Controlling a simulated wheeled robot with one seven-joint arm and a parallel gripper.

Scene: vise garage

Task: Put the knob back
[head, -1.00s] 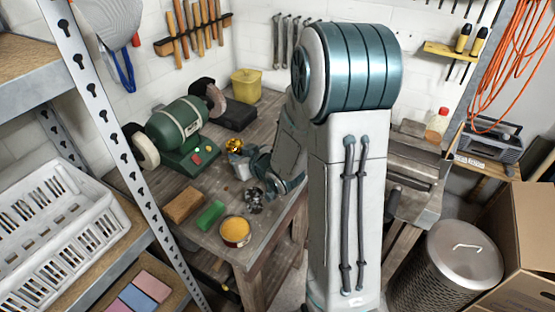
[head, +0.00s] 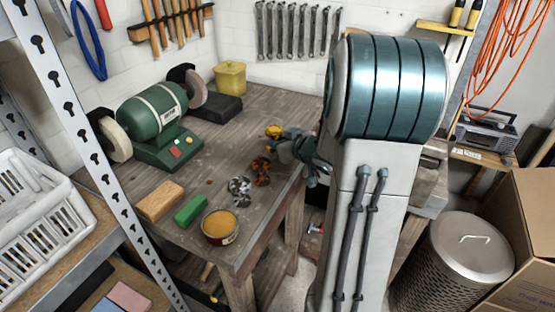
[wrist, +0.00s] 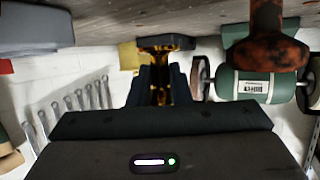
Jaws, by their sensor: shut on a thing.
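My gripper (head: 284,138) is over the right part of the workbench, shut on a yellow-gold knob (head: 274,131). In the wrist view the knob (wrist: 160,92) shows as a golden body between the two dark fingers (wrist: 161,85), with a dark, wide end beyond the tips. That view is upside down, with the bench top along its upper edge. A rusty knob-like part (head: 261,170) stands on the bench near my gripper; it also shows large in the wrist view (wrist: 265,40). A grey metal knob-like part (head: 240,188) is in front of it. The knob's seat cannot be made out.
A green bench grinder (head: 155,122) stands at the back left, a yellow bin (head: 230,78) behind. A wooden block (head: 160,201), a green block (head: 190,210) and an orange-filled tin (head: 220,227) lie near the front edge. The bench centre is clear.

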